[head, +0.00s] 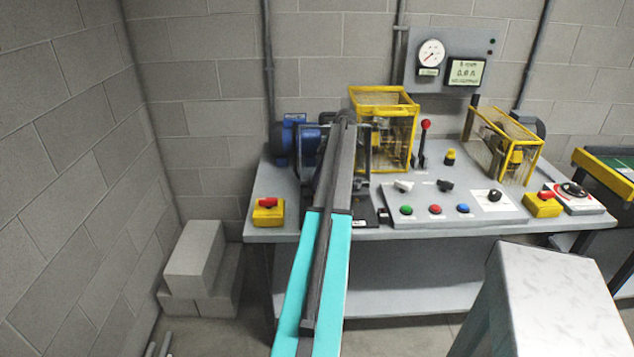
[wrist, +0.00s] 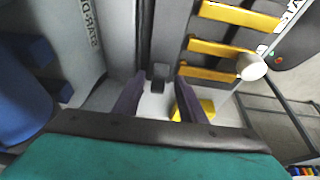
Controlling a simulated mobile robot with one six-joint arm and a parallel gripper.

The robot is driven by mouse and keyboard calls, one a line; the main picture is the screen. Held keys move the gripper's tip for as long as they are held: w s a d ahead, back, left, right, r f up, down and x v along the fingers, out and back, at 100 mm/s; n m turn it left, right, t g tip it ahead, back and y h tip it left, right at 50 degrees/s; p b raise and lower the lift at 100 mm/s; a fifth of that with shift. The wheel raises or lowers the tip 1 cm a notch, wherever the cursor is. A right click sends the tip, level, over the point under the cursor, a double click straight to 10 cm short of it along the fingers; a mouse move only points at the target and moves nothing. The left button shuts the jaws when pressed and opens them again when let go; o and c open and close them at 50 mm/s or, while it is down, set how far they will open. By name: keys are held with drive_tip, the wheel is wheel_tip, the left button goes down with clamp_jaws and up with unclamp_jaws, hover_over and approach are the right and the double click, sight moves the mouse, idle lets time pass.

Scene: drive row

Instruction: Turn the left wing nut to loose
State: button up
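I cannot clearly make out the left wing nut in either view. In the wrist view my gripper (wrist: 160,88) has its two dark fingers apart, with a visible gap between them. A small dark piece (wrist: 158,80) shows in line with the gap, beyond or between the fingertips; I cannot tell whether it is part of the wing nut. In the head view my arm reaches over the bench toward the blue motor (head: 294,138) and hides my gripper and much of the machine there.
A yellow-framed guard (head: 385,92) stands just right of my arm. In the wrist view, yellow bars (wrist: 232,47) and a white round-ended piece (wrist: 252,66) are close on the right. The bench (head: 272,236) also carries a control panel (head: 450,219). A pale block-shaped stand (head: 545,290) is at front right.

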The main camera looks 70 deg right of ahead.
drive_tip(key=shift+r, duration=0.15)
drive_tip(key=p+v, duration=0.5)
drive_tip(key=v, duration=0.8)
drive_tip(key=shift+s+r, duration=0.2)
drive_tip(key=shift+s, duration=0.05)
idle(0.9)
